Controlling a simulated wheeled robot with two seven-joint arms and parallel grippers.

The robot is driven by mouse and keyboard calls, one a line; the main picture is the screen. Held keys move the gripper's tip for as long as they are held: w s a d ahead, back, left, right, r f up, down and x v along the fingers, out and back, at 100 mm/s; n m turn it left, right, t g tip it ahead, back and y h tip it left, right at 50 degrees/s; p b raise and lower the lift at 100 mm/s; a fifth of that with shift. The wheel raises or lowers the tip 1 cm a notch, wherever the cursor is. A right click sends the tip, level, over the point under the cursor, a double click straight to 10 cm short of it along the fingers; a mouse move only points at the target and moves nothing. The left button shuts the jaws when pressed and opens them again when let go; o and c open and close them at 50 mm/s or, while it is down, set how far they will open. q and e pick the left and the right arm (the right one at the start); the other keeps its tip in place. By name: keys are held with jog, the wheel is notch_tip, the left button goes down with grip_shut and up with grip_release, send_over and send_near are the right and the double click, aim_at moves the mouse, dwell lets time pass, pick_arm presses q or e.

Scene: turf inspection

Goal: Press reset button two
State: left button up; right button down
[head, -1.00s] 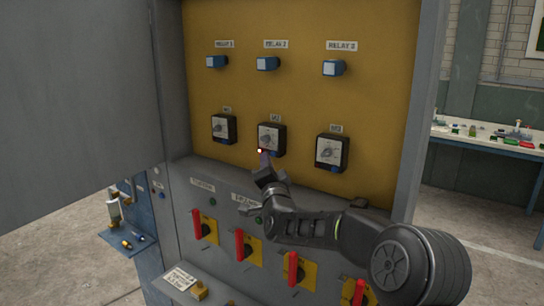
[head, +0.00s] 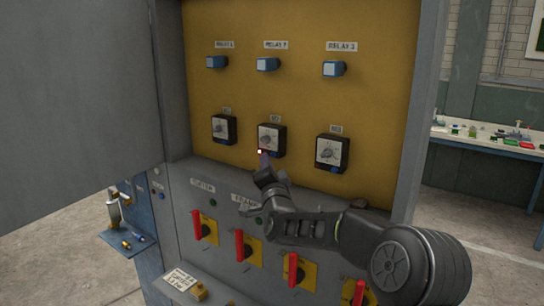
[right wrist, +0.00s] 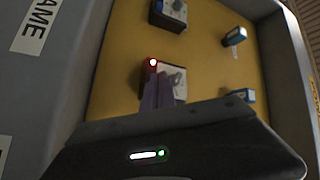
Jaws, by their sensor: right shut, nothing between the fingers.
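Module M2 (head: 271,137) is the middle of three dark boxes with white dial faces on the yellow panel. A small bright spot (head: 261,151) shows at its lower left corner. In the right wrist view a white spot on red (right wrist: 153,63) shows at the edge of this module. My right gripper (head: 264,157) is shut and empty, its tip at the lower edge of M2. Its fingers (right wrist: 158,95) partly cover the module in the wrist view. I cannot tell whether the tip touches the button. My left gripper is not in view.
Modules M1 (head: 223,129) and M3 (head: 331,152) flank M2. Several blue relays, one the middle relay (head: 267,64), sit above. Red switch handles (head: 240,245) stand out below. A grey cabinet door (head: 75,105) fills the left, and the cabinet's side wall (head: 420,110) bounds the right.

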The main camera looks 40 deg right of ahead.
dwell(0.8)
jog(key=shift+d+f+b, duration=0.1)
jog(key=shift+d+b, duration=0.1)
jog(key=shift+b, duration=0.15)
jog(key=shift+w+d, duration=0.1)
jog(key=shift+d, duration=0.1)
jog(key=shift+w+d+b, duration=0.15)
jog(key=shift+d+b, duration=0.35)
jog(key=shift+b, duration=0.15)
dwell(0.3)
dwell(0.4)
jog(key=shift+s+a+b, duration=0.2)
jog(key=shift+a+b, duration=0.3)
jog(key=shift+a, duration=0.05)
jog(key=shift+s+a, duration=0.1)
jog(key=shift+a, duration=0.2)
